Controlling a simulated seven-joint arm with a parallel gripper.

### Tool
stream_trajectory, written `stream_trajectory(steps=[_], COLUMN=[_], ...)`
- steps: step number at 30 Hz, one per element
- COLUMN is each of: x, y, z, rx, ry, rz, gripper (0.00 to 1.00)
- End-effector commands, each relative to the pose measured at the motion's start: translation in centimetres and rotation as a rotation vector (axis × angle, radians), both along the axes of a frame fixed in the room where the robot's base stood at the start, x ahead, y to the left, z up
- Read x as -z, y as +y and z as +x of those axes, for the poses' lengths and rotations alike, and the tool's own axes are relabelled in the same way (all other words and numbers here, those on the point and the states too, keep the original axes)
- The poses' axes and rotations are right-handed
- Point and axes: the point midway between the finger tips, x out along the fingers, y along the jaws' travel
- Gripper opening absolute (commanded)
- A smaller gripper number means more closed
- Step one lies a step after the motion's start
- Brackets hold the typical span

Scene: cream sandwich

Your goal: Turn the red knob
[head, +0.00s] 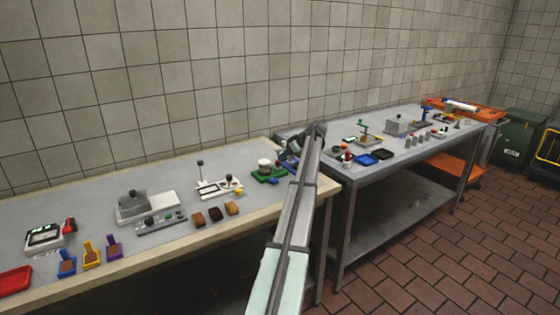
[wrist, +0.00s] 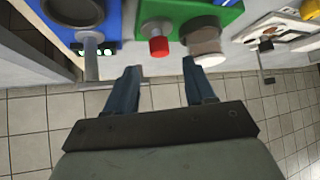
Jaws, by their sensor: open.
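The red knob (wrist: 159,47) shows in the wrist view at the end of a grey shaft on a green base (wrist: 172,12). The green base (head: 268,176) is also in the head view, at the right end of the near table. My gripper (wrist: 160,66) is open, and its two blue fingers are on either side of the knob's line in the wrist view. Nothing shows between the fingers. I cannot tell how close the fingertips are to the knob. In the head view my arm hides part of this area.
A pale round piece (wrist: 203,45) on the green base is close to the right finger. A blue device (wrist: 75,25) with a grey rod stands left of it. Brown blocks (head: 215,214) lie farther left on the near table. A second grey table (head: 410,155) stands right.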

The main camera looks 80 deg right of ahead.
Motion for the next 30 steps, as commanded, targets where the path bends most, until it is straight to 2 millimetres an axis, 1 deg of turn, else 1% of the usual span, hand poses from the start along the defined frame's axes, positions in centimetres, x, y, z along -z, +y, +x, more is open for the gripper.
stream_trajectory(steps=[1,3,9,15,23,24,30], x=[0.7,1.5,3.0,3.7,3.8,3.7,3.7], y=[-0.3,-0.6,-1.2,-1.4,-1.4,-1.4,-1.4], z=[0.7,1.4,2.8,3.5,3.5,3.5,3.5], rx=[-0.001,-0.001,0.0,0.0,0.001,0.001,0.0], ry=[0.0,0.0,0.0,0.0,0.0,0.0,0.0], rz=[0.002,0.001,0.0,0.0,-0.001,-0.001,0.0], gripper=[0.54,0.54,0.54,0.54,0.54,0.53,0.34])
